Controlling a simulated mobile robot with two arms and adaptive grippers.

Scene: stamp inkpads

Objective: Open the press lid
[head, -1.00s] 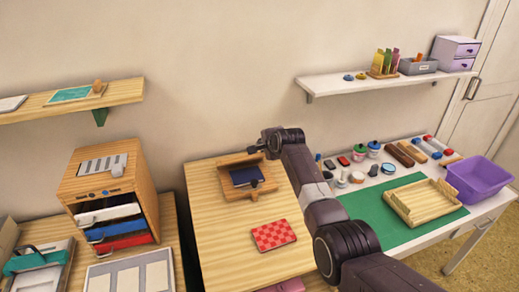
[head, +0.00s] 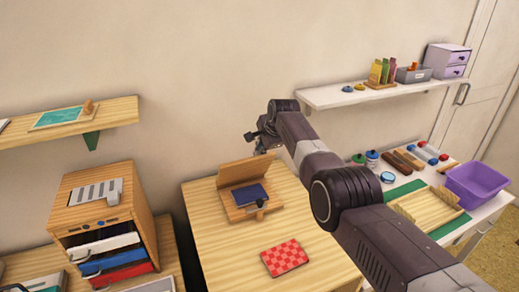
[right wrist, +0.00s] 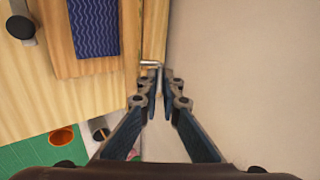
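The wooden press (head: 237,211) stands on the light wood table, a dark blue patterned pad (head: 251,195) lying in it. Its lid (head: 237,171) is raised at the back, leaning near upright. In the right wrist view the pad (right wrist: 94,27) is at the upper left, and a small metal handle (right wrist: 150,63) sits by a wooden edge. My right gripper (head: 254,141) is just above the lid's top edge. In the wrist view its fingertips (right wrist: 160,78) are slightly parted by the handle's end; nothing is clearly held. My left gripper is out of view.
A red checked pad (head: 284,258) lies on the table in front of the press. A drawer cabinet (head: 105,232) stands at left. A purple bin (head: 478,182) and wooden tray (head: 428,207) are on the right table. The wall is close behind the press.

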